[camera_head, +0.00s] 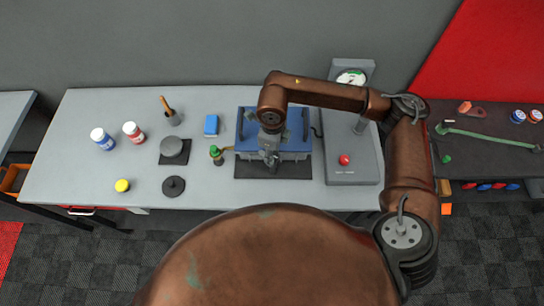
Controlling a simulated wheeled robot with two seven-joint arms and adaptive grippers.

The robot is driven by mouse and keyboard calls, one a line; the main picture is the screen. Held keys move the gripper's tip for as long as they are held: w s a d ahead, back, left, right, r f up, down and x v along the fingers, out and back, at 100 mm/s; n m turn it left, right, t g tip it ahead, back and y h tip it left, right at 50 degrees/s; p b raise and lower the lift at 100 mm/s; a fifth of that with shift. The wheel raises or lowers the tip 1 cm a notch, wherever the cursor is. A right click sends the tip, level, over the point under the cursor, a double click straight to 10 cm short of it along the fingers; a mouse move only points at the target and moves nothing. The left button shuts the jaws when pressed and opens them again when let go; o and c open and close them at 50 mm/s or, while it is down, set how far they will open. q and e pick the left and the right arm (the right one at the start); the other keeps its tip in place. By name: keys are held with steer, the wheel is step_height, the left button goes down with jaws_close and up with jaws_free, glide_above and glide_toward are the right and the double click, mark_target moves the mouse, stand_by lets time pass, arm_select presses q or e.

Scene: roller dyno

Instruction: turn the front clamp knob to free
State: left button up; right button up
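The roller dyno, a blue machine (298,140) with dark upright parts, stands on a dark base plate (273,171) in the middle of the bench. My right arm reaches in from the right and bends down over it. My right gripper (270,160) points down at the front middle of the blue machine. Its fingers are small and dark here, and I cannot tell whether they are open or shut. I cannot make out the front clamp knob; the gripper and wrist cover that part of the machine. My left gripper is not in view.
A grey console (352,173) with a red button (344,160) and a dial (351,77) stands right of the machine. A small green-capped bottle (216,155) is close on the left.

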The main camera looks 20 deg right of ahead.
steer(key=n+b, duration=0.4)
steer(key=shift+f, duration=0.2)
steer(key=shift+r+n+b, duration=0.2)
steer(key=shift+n+b, duration=0.85)
steer(key=shift+n, duration=0.15)
steer(key=o, duration=1.2)
steer(key=shift+c, duration=0.2)
